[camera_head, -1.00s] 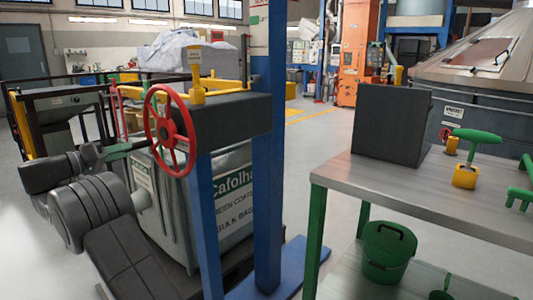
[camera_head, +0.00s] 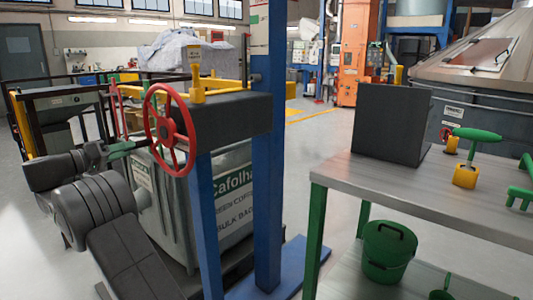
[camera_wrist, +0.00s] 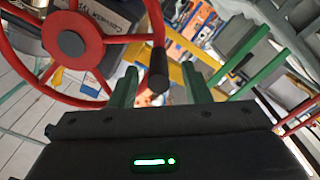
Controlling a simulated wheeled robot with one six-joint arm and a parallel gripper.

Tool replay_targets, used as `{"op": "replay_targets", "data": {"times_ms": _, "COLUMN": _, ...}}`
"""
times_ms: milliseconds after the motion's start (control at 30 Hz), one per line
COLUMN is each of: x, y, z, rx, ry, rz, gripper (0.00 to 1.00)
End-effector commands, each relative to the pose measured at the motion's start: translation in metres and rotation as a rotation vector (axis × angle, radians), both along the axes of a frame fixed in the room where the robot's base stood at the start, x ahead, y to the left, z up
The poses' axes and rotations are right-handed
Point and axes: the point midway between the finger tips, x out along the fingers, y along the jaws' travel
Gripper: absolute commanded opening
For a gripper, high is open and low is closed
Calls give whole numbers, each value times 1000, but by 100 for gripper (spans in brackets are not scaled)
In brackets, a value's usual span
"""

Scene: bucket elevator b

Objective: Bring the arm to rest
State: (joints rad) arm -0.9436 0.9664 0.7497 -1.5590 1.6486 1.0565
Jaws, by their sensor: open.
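My gripper (camera_head: 138,146) is at the left in the head view, close to the left side of a red handwheel (camera_head: 168,129) on a dark housing. In the wrist view the two green fingers of my gripper (camera_wrist: 160,84) stand apart. The red handwheel (camera_wrist: 71,43) fills the upper left there, and its black handle knob (camera_wrist: 158,70) shows between the fingers, with space on both sides. I cannot tell how deep the knob lies between them. My dark arm stretches up from the lower left of the head view.
A blue post (camera_head: 267,190) carries the wheel housing, and a bulk bag (camera_head: 235,200) stands behind it. At the right is a metal-topped bench (camera_head: 430,200) with a dark box (camera_head: 392,120), a yellow-green valve handle (camera_head: 466,174) and a green bucket (camera_head: 387,250) below.

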Motion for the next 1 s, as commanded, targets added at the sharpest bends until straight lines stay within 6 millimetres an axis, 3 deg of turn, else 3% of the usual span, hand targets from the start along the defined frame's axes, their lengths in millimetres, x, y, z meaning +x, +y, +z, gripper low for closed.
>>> {"op": "replay_targets", "data": {"times_ms": 167, "x": 28, "y": -26, "z": -2, "rx": 2, "ry": -2, "rz": -4, "gripper": 43}}
{"op": "replay_targets", "data": {"times_ms": 500, "x": 10, "y": -40, "z": -31, "rx": -241, "ry": 206, "rz": 0, "gripper": 43}}
{"op": "replay_targets", "data": {"times_ms": 1000, "x": -20, "y": -75, "z": -57, "rx": -575, "ry": 490, "rz": -1, "gripper": 43}}
